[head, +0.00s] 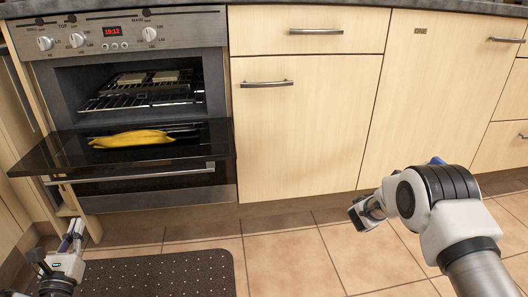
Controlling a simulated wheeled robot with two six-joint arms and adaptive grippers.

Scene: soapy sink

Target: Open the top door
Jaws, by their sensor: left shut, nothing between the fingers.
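The oven's top door (70,155) is a dark glass panel folded down and out, lying about level in front of the open upper oven cavity (90,85). A metal handle bar (130,176) shows just below its front edge; I cannot tell which door it belongs to. My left gripper (70,240) is low at the left, below and in front of the door, apart from it, shut and empty. My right gripper (362,213) is over the floor right of the oven, far from the door; its fingers are mostly hidden by my wrist.
Wire racks (140,98) holding bread-like slices sit inside the oven. Wooden cupboards (305,140) stand to the right. A dark mat (160,275) lies on the tiled floor, which is otherwise clear.

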